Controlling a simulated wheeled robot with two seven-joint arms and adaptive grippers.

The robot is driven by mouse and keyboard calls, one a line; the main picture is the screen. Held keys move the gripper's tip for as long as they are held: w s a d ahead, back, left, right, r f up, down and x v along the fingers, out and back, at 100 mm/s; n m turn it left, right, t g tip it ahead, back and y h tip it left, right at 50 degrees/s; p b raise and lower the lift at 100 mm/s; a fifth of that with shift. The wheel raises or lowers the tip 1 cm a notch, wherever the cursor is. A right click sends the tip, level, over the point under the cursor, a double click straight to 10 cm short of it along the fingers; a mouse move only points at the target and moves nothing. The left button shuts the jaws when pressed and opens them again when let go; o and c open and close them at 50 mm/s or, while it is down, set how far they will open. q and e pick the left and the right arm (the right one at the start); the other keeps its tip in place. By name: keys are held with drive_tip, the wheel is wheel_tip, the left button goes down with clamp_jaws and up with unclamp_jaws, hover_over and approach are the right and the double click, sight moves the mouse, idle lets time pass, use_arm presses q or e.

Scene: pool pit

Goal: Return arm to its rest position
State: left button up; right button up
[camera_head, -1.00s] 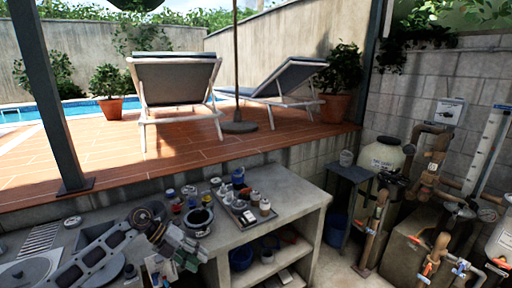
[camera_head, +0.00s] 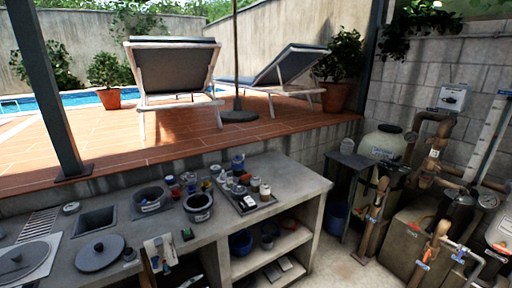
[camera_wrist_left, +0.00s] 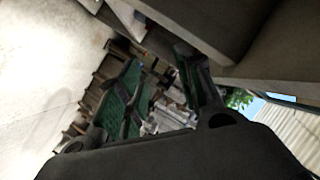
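In the left wrist view my left gripper (camera_wrist_left: 160,78) has its two green-padded fingers apart, with nothing between them. Shelf-like and cluttered surfaces show blurred beyond the fingers. In the head view I cannot make out my left arm over the counter (camera_head: 285,185); a small greenish shape low at the counter's front edge is too unclear to name. My right arm and gripper are in neither current view.
The counter holds a round dark lid (camera_head: 99,252), a black pot (camera_head: 198,207), a tray (camera_head: 250,207) of jars and a white card (camera_head: 160,251). Open shelves lie below. Pipes and a filter tank (camera_head: 384,143) stand at right.

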use_arm(q)
drive_tip(key=s+a+f+n+g+y+b, duration=0.1)
drive_tip(key=s+a+f+n+y, duration=0.15)
drive_tip(key=s+f, duration=0.55)
drive_tip(key=s+a+f+n+g+y, duration=0.1)
drive_tip(key=s+a+f+n+y, duration=0.15)
drive_tip(key=s+f, duration=0.45)
drive_tip(key=s+a+f+n+g+y+b, duration=0.15)
drive_tip(key=s+f+n, duration=0.3)
drive_tip(key=f, duration=0.65)
drive_tip(key=s+f+n+g, duration=0.1)
drive_tip(key=s+f, duration=0.3)
drive_tip(key=s, duration=0.7)
drive_tip(key=s+d+f+n+g+y, duration=0.1)
drive_tip(key=s+f+g, duration=0.3)
drive_tip(key=s, duration=0.8)
drive_tip(key=s+d+f+n+g+y, duration=0.1)
drive_tip(key=s+f, duration=0.5)
drive_tip(key=s, duration=0.6)
drive_tip(key=shift+f+n+g+b, duration=0.15)
drive_tip(key=shift+n+g+b, duration=0.3)
drive_tip(key=shift+g, duration=0.3)
use_arm(e)
drive_tip(key=f, duration=0.1)
drive_tip(key=d+f, duration=0.1)
drive_tip(key=f, duration=0.1)
drive_tip(key=shift+w+f, duration=0.2)
drive_tip(key=shift+f, duration=0.1)
